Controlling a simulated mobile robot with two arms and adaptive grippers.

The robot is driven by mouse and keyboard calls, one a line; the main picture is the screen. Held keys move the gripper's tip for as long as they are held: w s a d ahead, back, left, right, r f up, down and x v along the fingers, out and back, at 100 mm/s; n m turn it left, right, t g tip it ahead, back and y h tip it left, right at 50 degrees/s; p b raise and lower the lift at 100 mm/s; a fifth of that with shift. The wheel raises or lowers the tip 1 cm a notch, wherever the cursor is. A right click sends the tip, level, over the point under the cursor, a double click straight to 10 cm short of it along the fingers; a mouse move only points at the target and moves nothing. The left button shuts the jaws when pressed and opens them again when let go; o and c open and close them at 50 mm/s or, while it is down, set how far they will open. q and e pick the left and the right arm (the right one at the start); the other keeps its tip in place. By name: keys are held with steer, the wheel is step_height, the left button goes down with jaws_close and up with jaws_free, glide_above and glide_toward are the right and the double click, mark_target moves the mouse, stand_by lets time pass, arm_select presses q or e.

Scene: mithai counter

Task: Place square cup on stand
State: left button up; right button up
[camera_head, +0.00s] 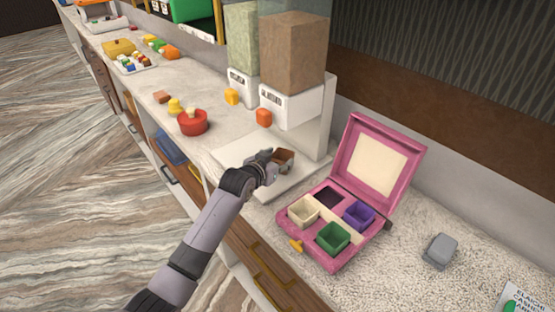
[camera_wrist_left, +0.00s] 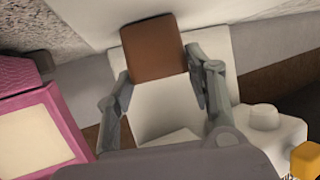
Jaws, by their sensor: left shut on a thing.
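A brown square cup (camera_head: 284,156) is held in the fingers of my left gripper (camera_head: 270,160), over the white stand (camera_head: 232,154) below the dispensers. In the left wrist view the cup (camera_wrist_left: 156,60) sits between the two grey fingers, with white surfaces around it. Whether the cup touches the stand I cannot tell. An open pink box (camera_head: 385,160) stands to the right. It holds a beige cup (camera_head: 303,211), a purple cup (camera_head: 358,215) and a green cup (camera_head: 332,238), and one dark compartment (camera_head: 328,197) is empty. My right gripper is out of view.
Two tall filled dispensers (camera_head: 292,55) rise behind the stand. A red round container (camera_head: 193,122) and small coloured pieces lie to the left. A grey object (camera_head: 440,250) sits right of the box. The speckled counter (camera_head: 410,285) at the front right is mostly clear.

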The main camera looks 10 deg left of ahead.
arm_select(q)
steer(key=o, duration=1)
steer(key=shift+f, duration=0.1)
steer(key=shift+r, duration=0.2)
steer(key=v, duration=1.2)
steer(key=shift+b, duration=0.4)
